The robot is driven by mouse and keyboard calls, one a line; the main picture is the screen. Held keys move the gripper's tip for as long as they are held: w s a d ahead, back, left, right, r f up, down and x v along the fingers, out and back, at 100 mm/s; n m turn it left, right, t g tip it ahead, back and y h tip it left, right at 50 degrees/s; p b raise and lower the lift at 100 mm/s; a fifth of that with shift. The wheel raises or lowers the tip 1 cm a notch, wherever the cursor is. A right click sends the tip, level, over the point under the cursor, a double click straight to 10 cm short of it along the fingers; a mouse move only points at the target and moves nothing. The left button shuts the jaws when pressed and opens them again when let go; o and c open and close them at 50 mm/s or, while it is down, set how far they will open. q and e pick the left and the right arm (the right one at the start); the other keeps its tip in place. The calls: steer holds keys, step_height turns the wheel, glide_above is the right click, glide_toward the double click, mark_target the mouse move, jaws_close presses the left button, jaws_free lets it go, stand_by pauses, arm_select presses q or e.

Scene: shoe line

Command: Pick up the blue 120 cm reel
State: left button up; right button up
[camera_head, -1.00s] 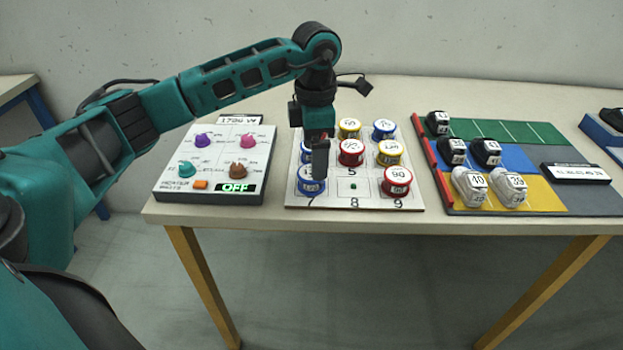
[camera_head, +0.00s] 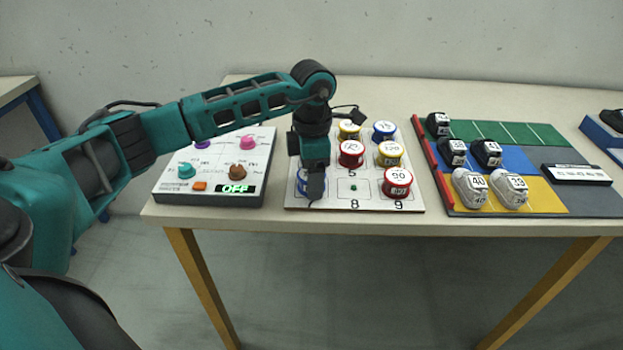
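A blue reel (camera_head: 302,180) stands at the front left of the white numbered board (camera_head: 353,200), and my gripper hides most of it. Its label cannot be read. A second blue reel (camera_head: 384,130) stands at the back right of the board; its label is too small to read surely. My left gripper (camera_head: 315,188) points straight down at the front-left blue reel, its finger in front of it. Whether it touches the reel or is open or shut cannot be told. My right gripper is not in view.
Red reels (camera_head: 397,182) and yellow reels (camera_head: 390,153) stand close by on the board. A control panel (camera_head: 180,198) with coloured knobs lies to the left. Shoes (camera_head: 469,187) stand on a coloured mat to the right. The board's front-middle cell 8 holds no reel.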

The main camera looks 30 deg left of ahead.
arm_select(q)
steer(key=c, duration=0.6)
steer(key=shift+r, duration=0.15)
steer(key=shift+c, duration=0.2)
